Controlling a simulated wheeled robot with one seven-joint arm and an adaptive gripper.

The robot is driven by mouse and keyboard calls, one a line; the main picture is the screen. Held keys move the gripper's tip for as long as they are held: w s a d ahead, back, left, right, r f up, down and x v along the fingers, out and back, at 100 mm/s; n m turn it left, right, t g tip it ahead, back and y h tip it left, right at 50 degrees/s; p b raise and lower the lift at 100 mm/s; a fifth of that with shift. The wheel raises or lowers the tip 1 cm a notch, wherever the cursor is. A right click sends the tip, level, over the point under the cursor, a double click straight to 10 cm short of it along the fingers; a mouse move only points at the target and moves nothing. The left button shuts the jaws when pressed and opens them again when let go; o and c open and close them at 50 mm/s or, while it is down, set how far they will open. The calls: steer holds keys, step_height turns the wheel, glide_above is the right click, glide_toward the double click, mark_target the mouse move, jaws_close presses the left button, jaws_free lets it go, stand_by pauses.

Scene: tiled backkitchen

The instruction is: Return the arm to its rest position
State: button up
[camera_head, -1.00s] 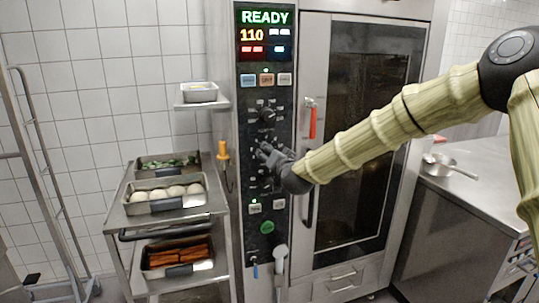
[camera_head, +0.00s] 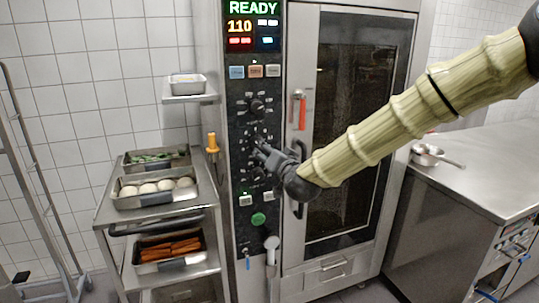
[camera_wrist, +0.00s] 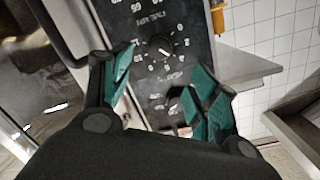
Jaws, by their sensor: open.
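My arm reaches in from the right in the head view. My gripper (camera_head: 262,147) is in front of the oven's dark control panel (camera_head: 240,105), near its knobs. In the wrist view my gripper (camera_wrist: 165,80) has its two green-padded fingers spread apart with nothing between them. A round knob (camera_wrist: 160,47) of the panel shows beyond the gap between the fingers. I cannot tell whether a fingertip touches the panel. The display (camera_head: 253,25) reads READY and 110.
The oven's glass door (camera_head: 345,215) with its red-tipped handle (camera_head: 301,112) is close to the arm. A steel trolley (camera_head: 160,222) with several trays stands at left. A steel counter (camera_head: 490,180) with a pan (camera_head: 428,154) is at right.

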steer(key=s+d+f+n+g+h, duration=0.1)
steer(key=s+d+f+g, duration=0.15)
steer(key=s+f, duration=0.75)
steer(key=s+d+f+g, duration=0.2)
steer(key=s+f+g, duration=0.1)
steer(key=f, duration=1.4)
steer(key=s+d+f+n+g+h, duration=0.1)
steer(key=s+d+f+g, duration=0.15)
steer(key=s+f, duration=0.75)
steer(key=s+d+f+g+h, duration=0.1)
steer(key=s+d+f, duration=0.3)
steer(key=s, duration=0.7)
steer(key=s+d+f+g+h, duration=0.1)
steer(key=s+d+f+g, duration=0.3)
steer(key=s+f, duration=0.5)
steer(key=s+d+f+n+g+h, duration=0.1)
steer(key=s+d+f+g, duration=0.2)
steer(key=s+f, duration=0.4)
steer(key=s+d, duration=0.1)
steer(key=s, duration=0.5)
steer(key=shift+d, duration=0.1)
steer(key=shift+c, duration=0.3)
